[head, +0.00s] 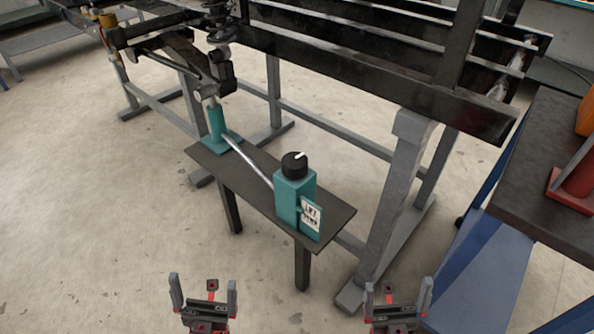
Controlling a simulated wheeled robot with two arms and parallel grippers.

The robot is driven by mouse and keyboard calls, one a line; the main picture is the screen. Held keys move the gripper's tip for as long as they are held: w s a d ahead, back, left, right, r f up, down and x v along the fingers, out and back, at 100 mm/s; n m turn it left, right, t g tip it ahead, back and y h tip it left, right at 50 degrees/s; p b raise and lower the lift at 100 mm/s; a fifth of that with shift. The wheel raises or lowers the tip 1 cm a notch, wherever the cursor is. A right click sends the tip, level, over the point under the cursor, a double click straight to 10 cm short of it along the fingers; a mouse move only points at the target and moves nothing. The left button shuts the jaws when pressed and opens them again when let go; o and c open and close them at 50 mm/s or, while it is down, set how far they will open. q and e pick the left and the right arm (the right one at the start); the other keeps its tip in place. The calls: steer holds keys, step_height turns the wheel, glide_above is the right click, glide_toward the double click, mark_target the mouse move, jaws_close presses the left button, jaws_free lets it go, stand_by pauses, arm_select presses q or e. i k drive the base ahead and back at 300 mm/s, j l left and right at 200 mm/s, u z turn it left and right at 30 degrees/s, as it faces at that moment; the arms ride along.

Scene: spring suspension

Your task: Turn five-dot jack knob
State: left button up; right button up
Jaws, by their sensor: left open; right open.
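A black round knob (294,165) with a white pointer mark sits on top of a teal box (290,195). The box has a white label (311,216) with dark print, too small to read fully; I cannot make out any dots. A silver rod (247,162) links the box to a teal jack (217,125), which stands beneath a dark suspension arm. Both stand on a dark narrow bench (262,188). My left gripper (204,292) is open and empty, below and left of the box. My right gripper (399,294) is open and empty, below and right of it. Neither touches anything.
A grey steel frame (398,190) with dark beams stands behind and right of the bench. A coil spring (220,22) is at the top. A dark-topped table (540,140) with blue sides and a red-orange object (578,185) stands at right. The concrete floor at left is clear.

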mark_target(295, 165)
steer(key=k+j+z, duration=0.35)
steer(key=k, duration=0.15)
steer(key=k+j+z, duration=0.2)
steer(key=k+z, duration=0.15)
steer(key=k, duration=0.15)
